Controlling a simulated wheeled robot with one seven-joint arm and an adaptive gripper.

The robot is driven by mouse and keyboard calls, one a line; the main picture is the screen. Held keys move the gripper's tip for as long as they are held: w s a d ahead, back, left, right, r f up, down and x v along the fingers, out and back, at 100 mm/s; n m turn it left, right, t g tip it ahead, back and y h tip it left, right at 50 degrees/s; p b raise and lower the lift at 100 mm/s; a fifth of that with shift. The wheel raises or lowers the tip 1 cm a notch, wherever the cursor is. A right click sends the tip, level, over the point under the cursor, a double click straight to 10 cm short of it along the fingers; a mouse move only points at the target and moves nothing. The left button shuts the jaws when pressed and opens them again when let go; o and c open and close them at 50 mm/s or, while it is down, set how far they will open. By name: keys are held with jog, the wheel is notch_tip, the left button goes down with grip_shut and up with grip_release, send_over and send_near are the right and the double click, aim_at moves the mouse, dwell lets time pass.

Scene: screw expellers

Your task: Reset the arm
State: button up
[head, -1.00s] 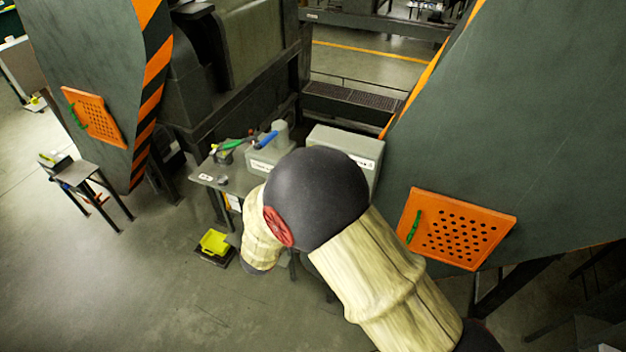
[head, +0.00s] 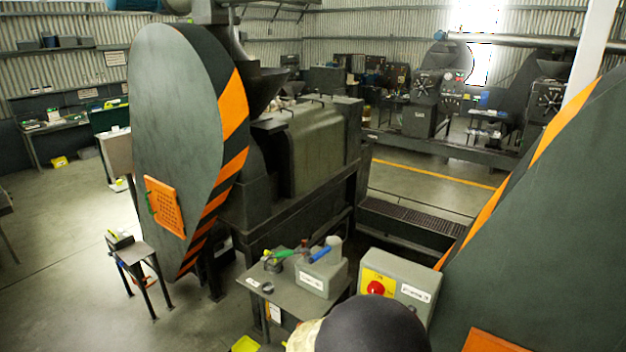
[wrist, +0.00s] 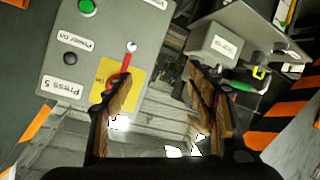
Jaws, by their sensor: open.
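My gripper (wrist: 160,115) shows in the wrist view with its two brown-padded fingers spread apart and nothing between them. Behind the left finger is a grey control box (wrist: 70,50) with a green button, a black knob, a yellow plate and a red part. The same box (head: 408,280) stands at the lower right of the head view, with a red button on its yellow plate. My arm's dark, rounded joint shows at the bottom of the head view; the gripper is out of that view.
A small table (head: 258,301) beside the control box holds a grey box (head: 322,273) and tools with green and blue handles. A large press with an orange-striped guard (head: 175,110) stands at the left. A small stand (head: 135,253) is on the floor. Open floor lies at the left.

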jog(key=s+a+f+n+g+y+b, duration=0.1)
jog(key=s+a+f+g+y+b, duration=0.1)
jog(key=s+a+f+g+y, duration=0.25)
jog(key=s+a+f+n+g+y+b, duration=0.1)
jog(key=s+a+f+y, duration=0.1)
jog(key=s+a+y, duration=0.45)
jog(key=s+d+r+g+h+b, duration=0.1)
jog(key=s+d+r+g+b, duration=0.1)
jog(key=s+g+b, duration=0.35)
jog(key=s+d+t+h+b, duration=0.2)
jog(key=s+d+b, duration=0.5)
jog(key=d+b, duration=0.2)
jog(key=s+d+m+t+h+b, duration=0.1)
jog(key=s+d+t+b, duration=0.1)
jog(key=s+d+b, duration=0.5)
jog(key=d+b, duration=0.3)
jog(key=d, duration=0.1)
jog(key=shift+s+d+f+h, duration=0.15)
jog(key=shift+s+d+h, duration=0.15)
jog(key=shift+s+h, duration=0.1)
